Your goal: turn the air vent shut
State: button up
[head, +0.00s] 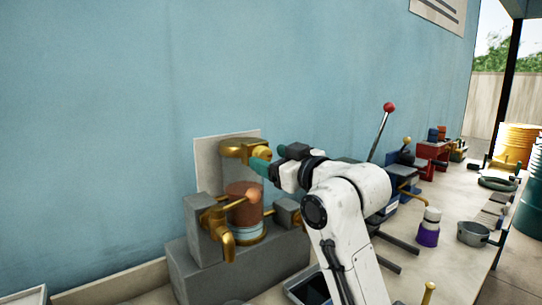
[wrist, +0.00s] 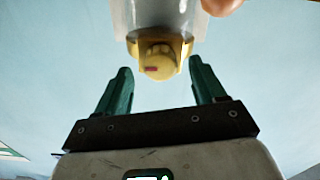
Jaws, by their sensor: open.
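The air vent, a brass knob (wrist: 158,64) with a small red mark, sits on a brass cap at the end of a clear cylinder in the wrist view. In the head view the brass cap (head: 236,149) tops the clear vessel of reddish-brown oil (head: 243,200). My gripper (wrist: 160,78) is open, with one green finger on each side of the knob and visible gaps between. In the head view my gripper (head: 259,166) reaches the cap from the right.
A grey block stand (head: 205,238) with brass taps holds the vessel by the blue wall. A copper-coloured ball (head: 254,194) sticks out in front of it. A red-knobbed lever (head: 389,107), a purple-and-white bottle (head: 429,228) and a grey pot (head: 474,233) stand to the right on the bench.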

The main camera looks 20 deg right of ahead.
jog(key=shift+w+a, duration=0.15)
jog(key=shift+w, duration=0.25)
jog(key=c, duration=1.1)
jog(key=shift+o, duration=0.2)
